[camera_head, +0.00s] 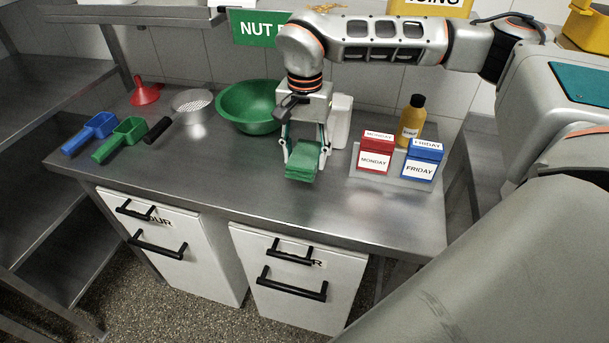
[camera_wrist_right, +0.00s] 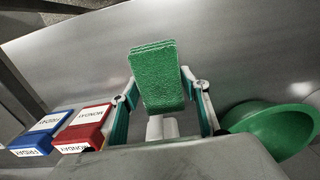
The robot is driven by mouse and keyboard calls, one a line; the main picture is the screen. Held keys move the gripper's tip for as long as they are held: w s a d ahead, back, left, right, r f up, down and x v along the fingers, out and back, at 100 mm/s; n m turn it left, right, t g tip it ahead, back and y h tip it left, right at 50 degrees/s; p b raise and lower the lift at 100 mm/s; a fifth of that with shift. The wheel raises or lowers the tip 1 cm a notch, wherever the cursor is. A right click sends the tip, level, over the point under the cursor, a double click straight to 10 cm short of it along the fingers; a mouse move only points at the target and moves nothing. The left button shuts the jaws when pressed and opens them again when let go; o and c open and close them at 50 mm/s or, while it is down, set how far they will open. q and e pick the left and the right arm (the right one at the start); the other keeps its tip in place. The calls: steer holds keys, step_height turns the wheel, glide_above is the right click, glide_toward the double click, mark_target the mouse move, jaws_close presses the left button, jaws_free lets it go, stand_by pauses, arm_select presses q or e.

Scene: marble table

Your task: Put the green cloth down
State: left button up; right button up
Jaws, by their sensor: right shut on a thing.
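The folded green cloth (camera_head: 302,164) is held between the fingers of my right gripper (camera_head: 304,160), in front of the green bowl and left of the red box. In the right wrist view the cloth (camera_wrist_right: 158,78) fills the space between the two fingers (camera_wrist_right: 162,95). The cloth is at or just above the steel counter (camera_head: 230,185); I cannot tell whether it touches. My left gripper is not in view.
Behind are a green bowl (camera_head: 249,106) and a white object (camera_head: 341,122). A red MONDAY box (camera_head: 375,154), a blue FRIDAY box (camera_head: 422,161) and a yellow bottle (camera_head: 411,121) stand right. Blue (camera_head: 91,133) and green (camera_head: 121,139) scoops lie left. The counter's front middle is clear.

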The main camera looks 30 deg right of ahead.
mark_target(305, 184)
step_height(305, 184, down, 6)
steer(key=shift+f, duration=0.25)
stand_by(0.4)
steer(key=o, duration=1.1)
steer(key=shift+f, duration=0.1)
step_height(305, 184, up, 12)
steer(key=shift+r+p, duration=0.15)
steer(key=shift+p, duration=0.15)
